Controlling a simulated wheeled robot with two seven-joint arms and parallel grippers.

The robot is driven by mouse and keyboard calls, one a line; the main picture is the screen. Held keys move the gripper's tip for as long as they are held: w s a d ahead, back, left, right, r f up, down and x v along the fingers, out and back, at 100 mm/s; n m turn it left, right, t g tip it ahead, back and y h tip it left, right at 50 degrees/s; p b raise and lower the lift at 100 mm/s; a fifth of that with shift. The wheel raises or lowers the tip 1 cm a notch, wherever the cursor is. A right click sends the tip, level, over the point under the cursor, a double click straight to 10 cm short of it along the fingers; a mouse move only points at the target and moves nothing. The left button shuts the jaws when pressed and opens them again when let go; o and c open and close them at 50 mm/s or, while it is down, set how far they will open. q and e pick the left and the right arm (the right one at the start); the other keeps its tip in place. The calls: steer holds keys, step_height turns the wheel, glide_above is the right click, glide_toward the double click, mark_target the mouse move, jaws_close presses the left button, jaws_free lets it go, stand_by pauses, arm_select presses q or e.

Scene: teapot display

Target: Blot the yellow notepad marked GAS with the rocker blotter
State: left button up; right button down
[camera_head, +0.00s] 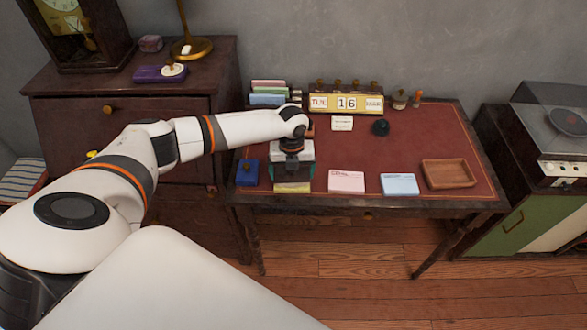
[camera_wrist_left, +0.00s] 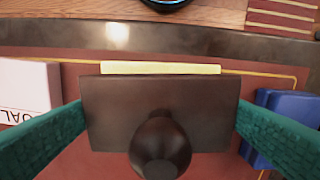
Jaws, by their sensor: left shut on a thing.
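The yellow notepad (camera_head: 292,188) lies near the front edge of the desk. Only its front strip shows in the head view, and a thin strip (camera_wrist_left: 160,68) shows in the left wrist view; its marking is hidden. The dark brown rocker blotter (camera_wrist_left: 112,115), with its round knob, is between the green fingers of my left gripper (camera_head: 292,174). The gripper is shut on its sides, pointing down. The blotter covers most of the notepad from above; I cannot tell whether it touches the paper. My right gripper is not in view.
A blue box (camera_head: 247,172) stands just left of the notepad. A pink notepad (camera_head: 346,182), a light blue notepad (camera_head: 399,184) and a wooden tray (camera_head: 448,173) lie to the right. A calendar block (camera_head: 346,103) stands at the back. The desk's right middle is clear.

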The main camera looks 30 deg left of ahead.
arm_select(q)
steer(key=shift+r+p, duration=0.75)
steer(key=shift+p, duration=0.05)
step_height(320, 180, up, 6)
steer(key=p, duration=0.5)
steer(key=shift+f, duration=0.2)
